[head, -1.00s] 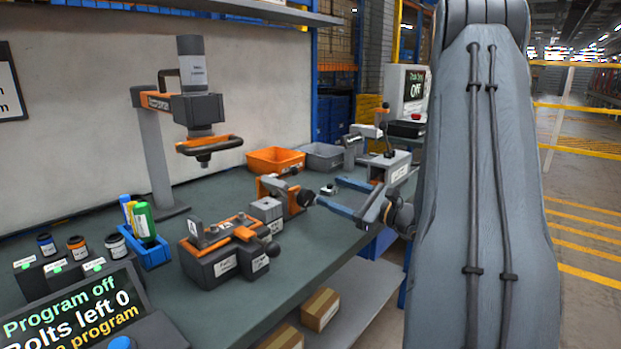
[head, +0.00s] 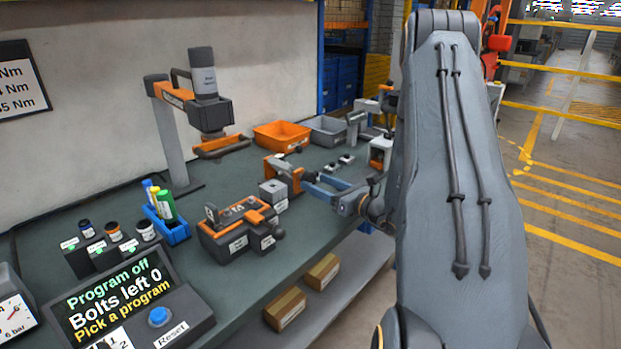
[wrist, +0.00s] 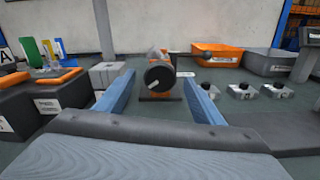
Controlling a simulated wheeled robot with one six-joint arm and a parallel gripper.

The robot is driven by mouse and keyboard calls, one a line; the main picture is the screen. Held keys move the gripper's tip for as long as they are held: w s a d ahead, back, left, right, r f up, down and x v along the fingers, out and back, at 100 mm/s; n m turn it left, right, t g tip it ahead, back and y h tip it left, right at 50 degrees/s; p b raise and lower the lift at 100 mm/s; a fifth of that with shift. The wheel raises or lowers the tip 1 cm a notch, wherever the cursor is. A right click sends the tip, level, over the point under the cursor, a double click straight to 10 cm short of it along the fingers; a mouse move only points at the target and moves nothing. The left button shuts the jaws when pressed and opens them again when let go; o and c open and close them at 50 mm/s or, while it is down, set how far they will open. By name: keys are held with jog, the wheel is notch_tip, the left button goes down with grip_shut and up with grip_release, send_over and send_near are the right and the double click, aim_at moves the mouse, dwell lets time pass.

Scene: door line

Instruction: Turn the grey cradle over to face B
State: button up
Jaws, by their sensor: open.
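An orange stand (head: 285,171) stands on the bench. In the wrist view a round black knob (wrist: 159,76) with a white mark is on its near side, with a small grey part (wrist: 156,53) above, perhaps the grey cradle. I cannot read a face letter there. My gripper (wrist: 158,82) is open, its two blue fingers reaching toward either side of the knob. I cannot tell if they touch it; a gap shows on both sides. In the head view my gripper (head: 313,183) is right of the stand.
A grey block (head: 273,193) stands close left of the stand. A dark fixture with an orange top (head: 240,230) is further left. Orange (head: 281,136) and grey (head: 325,131) bins are behind. Small grey blocks with black knobs (wrist: 243,92) lie to the right. The console (head: 130,300) reads "Program off".

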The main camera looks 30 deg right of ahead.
aim_at(311, 182)
jog(key=shift+p+x, duration=0.3)
jog(key=shift+x, duration=1.65)
jog(key=c, duration=1)
jog(key=shift+c, duration=0.2)
jog(key=n+b, duration=0.4)
jog(key=n, duration=0.1)
jog(key=shift+f+b, duration=0.15)
jog(key=shift+b, duration=0.25)
jog(key=n+b, duration=0.4)
jog(key=n, duration=0.1)
jog(key=shift+a+b, duration=0.1)
jog(key=shift+b, duration=0.3)
jog(key=shift+n, duration=0.5)
